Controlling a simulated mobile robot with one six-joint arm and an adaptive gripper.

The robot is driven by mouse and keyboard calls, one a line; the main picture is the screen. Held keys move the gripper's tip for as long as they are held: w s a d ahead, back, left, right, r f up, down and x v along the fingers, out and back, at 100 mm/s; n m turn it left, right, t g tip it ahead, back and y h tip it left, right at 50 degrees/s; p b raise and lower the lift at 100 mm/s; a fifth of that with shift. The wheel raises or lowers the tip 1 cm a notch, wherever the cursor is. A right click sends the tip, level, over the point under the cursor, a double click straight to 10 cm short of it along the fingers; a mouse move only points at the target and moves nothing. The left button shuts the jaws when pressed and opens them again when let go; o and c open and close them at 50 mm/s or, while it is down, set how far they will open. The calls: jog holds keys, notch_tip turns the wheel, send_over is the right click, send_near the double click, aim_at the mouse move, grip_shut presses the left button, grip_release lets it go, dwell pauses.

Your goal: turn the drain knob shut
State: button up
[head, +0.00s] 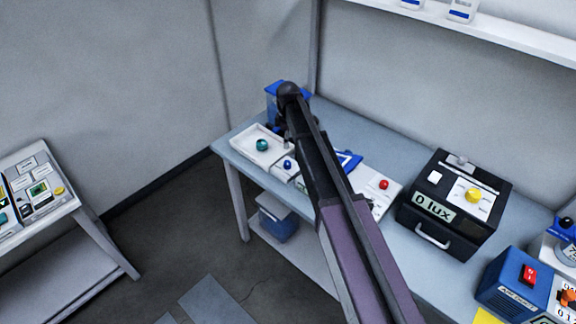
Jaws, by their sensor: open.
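My arm reaches across the bench (230,150) to its far left corner. My gripper (286,146) points down there, small and dark, and is open; the arm partly covers it. Just below it is a small blue knob (287,164) on a white block; I cannot tell whether they touch. A teal round knob (262,145) is left of the gripper, in a shallow white tray (248,133). No label shows which is the drain knob, and I cannot read either knob's turn position. A blue container (271,92) stands behind, partly hidden by my arm.
Right of my arm are a white panel with a red knob (384,184), a black box reading 0 lux with a yellow knob (473,195), and a blue device (515,284). A blue bin (277,222) sits on the lower shelf. Another table (40,222) is left, across open floor.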

aim_at(288, 163)
jog(key=shift+s+f+b, duration=0.2)
jog(key=shift+f+b, duration=5)
jog(key=shift+f, duration=0.25)
grip_shut()
